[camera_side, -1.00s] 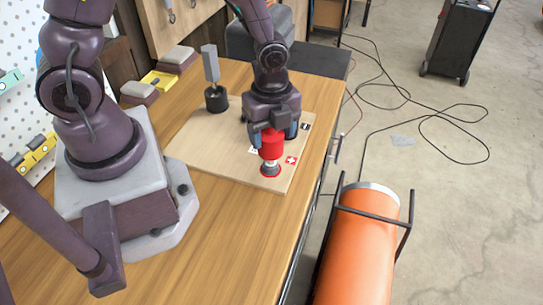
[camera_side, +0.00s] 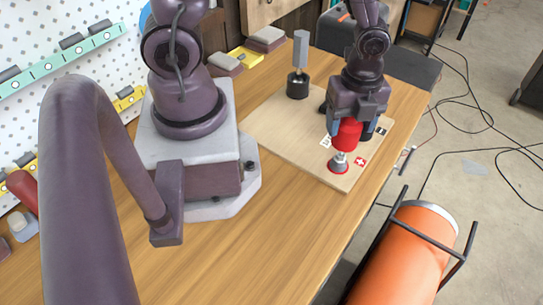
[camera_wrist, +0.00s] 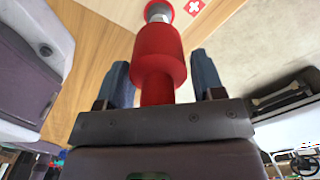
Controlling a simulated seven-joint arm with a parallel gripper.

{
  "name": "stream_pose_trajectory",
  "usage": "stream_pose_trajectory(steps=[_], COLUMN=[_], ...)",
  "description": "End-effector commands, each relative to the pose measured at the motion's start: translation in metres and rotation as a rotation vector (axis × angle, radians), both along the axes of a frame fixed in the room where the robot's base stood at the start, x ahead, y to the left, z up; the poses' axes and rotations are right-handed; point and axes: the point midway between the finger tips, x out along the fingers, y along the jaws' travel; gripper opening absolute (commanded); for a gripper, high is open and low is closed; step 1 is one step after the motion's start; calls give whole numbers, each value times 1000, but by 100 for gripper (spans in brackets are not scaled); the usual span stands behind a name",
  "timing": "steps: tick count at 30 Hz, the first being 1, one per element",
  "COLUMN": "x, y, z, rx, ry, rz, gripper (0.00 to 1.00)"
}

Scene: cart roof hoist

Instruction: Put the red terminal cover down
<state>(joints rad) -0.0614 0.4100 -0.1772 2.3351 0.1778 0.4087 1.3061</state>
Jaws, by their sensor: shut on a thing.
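The red terminal cover (camera_side: 347,134) is a stepped red cylinder. My gripper (camera_side: 350,130) is shut on it, with a blue finger on either side. In the wrist view the cover (camera_wrist: 158,60) stands between the two fingers (camera_wrist: 162,82). Just below it is a grey metal terminal post (camera_side: 339,161) with a red ring at its base. The post also shows at the top of the wrist view (camera_wrist: 158,11). The cover's lower end is at the top of the post; I cannot tell whether they touch.
The post stands on a wooden board (camera_side: 290,140), beside a red label with a white cross (camera_side: 361,160). A black label (camera_side: 381,131) lies behind my gripper. A black cylinder (camera_side: 298,86) with an upright grey block (camera_side: 300,50) stands at the back. The front of the bench is clear.

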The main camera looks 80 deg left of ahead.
Motion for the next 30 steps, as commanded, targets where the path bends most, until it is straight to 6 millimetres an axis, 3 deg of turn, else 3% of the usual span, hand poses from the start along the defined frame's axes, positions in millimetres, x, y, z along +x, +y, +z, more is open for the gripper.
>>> stream_pose_trajectory(steps=[15,23,26,30], x=[4,41,56,77], y=[3,46,70,118], z=[68,69,70,72], rx=[-1,-16,-22,-28], ry=[-4,-1,-2,-3], rz=[14,185,268,409], gripper=[24,24,24,24])
